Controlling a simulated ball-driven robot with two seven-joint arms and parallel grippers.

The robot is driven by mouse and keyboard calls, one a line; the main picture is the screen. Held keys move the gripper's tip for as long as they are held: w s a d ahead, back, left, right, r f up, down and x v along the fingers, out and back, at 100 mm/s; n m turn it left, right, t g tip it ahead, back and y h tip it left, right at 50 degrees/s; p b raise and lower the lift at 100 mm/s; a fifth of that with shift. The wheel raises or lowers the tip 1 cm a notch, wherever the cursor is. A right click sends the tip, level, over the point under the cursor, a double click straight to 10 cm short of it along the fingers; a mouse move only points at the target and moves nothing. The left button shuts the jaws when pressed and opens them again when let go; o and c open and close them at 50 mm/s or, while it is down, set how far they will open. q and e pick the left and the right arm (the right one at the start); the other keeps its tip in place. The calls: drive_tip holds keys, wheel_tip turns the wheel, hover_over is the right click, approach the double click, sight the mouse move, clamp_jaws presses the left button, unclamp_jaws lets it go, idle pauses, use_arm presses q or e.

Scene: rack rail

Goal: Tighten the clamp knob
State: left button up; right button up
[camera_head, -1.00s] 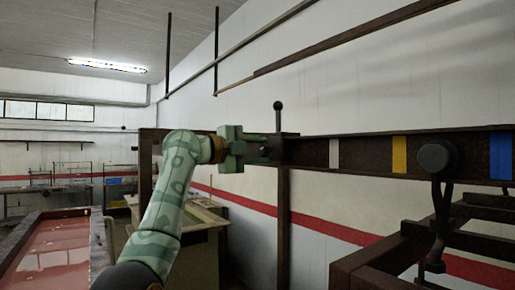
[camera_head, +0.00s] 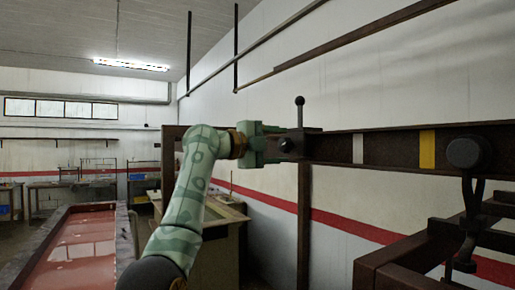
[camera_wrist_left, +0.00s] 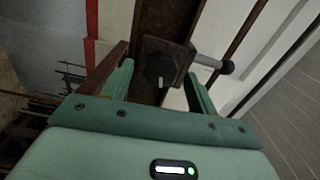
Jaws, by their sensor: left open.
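The clamp (camera_head: 312,146) is a dark block on the brown rail, with a ball-ended lever (camera_head: 299,112) standing up from it. Its round black knob (camera_head: 286,145) faces my left gripper (camera_head: 270,147). In the left wrist view the knob (camera_wrist_left: 160,70) shows a short white mark and lies between the two green fingers. My left gripper (camera_wrist_left: 160,80) is open, with its fingers on either side of the knob; I cannot tell whether they touch it. The lever (camera_wrist_left: 212,64) points right there. My right gripper is in neither view.
The rail (camera_head: 390,149) runs right from the clamp, with a white and a yellow band.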

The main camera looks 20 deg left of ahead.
use_arm(q)
drive_tip(key=b+v, duration=0.5)
drive_tip(key=v, duration=1)
drive_tip(key=shift+s+a, duration=0.2)
drive_tip(key=shift+a, duration=0.1)
drive_tip(key=shift+f, duration=0.1)
